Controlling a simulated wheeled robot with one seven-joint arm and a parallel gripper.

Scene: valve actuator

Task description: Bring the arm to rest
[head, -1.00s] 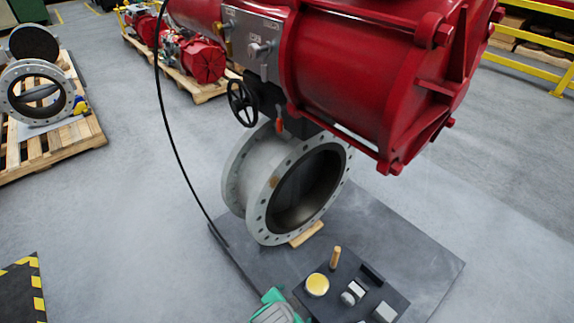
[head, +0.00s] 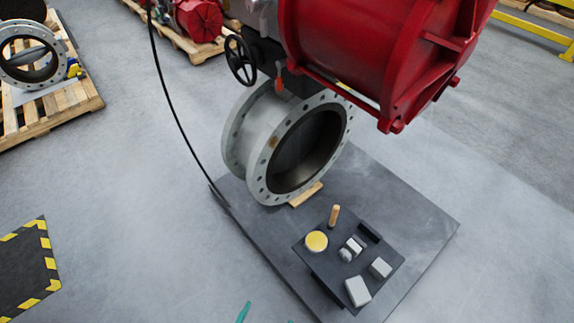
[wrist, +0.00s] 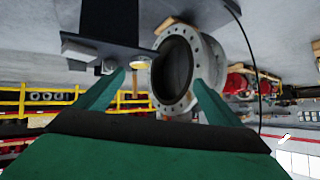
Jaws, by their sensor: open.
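My gripper (wrist: 158,82) shows in the wrist view as two green fingers spread apart, with nothing between them at their tips. In the head view only small green bits of my gripper (head: 264,314) show at the bottom edge, in front of the small dark table. The wrist picture is upside down. It shows the grey flanged valve body (wrist: 190,78) beyond the fingers, apart from them. The rest of my arm is out of the head view.
The valve body (head: 258,150) with its red actuator (head: 360,50) stands on a dark plate (head: 420,215). The small dark table (head: 330,272) holds a yellow-topped disc (head: 316,241), a wooden-handled item (head: 334,215) and grey blocks (head: 357,291).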

